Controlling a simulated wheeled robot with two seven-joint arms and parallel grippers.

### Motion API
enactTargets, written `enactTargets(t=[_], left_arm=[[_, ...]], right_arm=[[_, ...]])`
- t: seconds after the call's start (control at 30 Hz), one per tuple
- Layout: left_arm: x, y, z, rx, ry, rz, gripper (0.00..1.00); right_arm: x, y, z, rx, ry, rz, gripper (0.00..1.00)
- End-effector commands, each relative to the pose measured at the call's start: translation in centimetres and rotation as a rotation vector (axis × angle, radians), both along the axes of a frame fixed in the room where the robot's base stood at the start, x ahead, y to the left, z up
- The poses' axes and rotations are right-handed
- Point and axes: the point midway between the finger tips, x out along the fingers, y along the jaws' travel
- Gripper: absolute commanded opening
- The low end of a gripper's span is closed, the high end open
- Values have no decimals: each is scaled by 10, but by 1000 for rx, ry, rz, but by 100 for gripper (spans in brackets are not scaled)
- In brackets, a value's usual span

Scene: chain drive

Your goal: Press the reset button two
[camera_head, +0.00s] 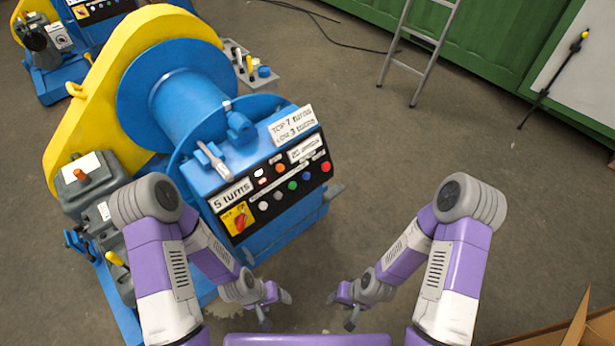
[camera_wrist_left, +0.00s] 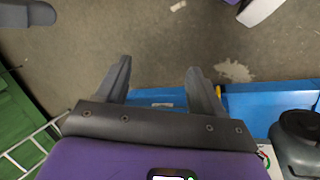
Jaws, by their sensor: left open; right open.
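The black control panel (camera_head: 275,207) is on the front of the blue machine (camera_head: 196,180) in the head view. It carries several round buttons, including an orange button (camera_head: 280,167), a green button (camera_head: 292,186), a blue button (camera_head: 306,175) and a red button (camera_head: 326,166). I cannot tell which is reset button two; the small labels are unreadable. A red rotary switch on a yellow plate (camera_head: 238,218) is at its lower left. My left gripper (camera_head: 277,308) is open and empty, below and apart from the panel. My right gripper (camera_head: 342,311) is open and empty, to its right.
A yellow chain guard (camera_head: 105,85) and a grey motor (camera_head: 95,185) stand left of the panel. A ladder (camera_head: 418,45) leans near the green wall (camera_head: 490,40). A wooden piece (camera_head: 575,325) lies at bottom right. The floor right of the machine is clear.

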Motion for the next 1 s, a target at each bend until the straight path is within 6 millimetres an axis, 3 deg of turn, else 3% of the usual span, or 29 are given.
enactTargets(t=[0.1, 0.53, 1.0], left_arm=[[0, 0, 0, 0, 0, 0, 67], [0, 0, 0, 0, 0, 0, 1], [0, 0, 0, 0, 0, 0, 0]], right_arm=[[0, 0, 0, 0, 0, 0, 45], [0, 0, 0, 0, 0, 0, 45], [0, 0, 0, 0, 0, 0, 45]])
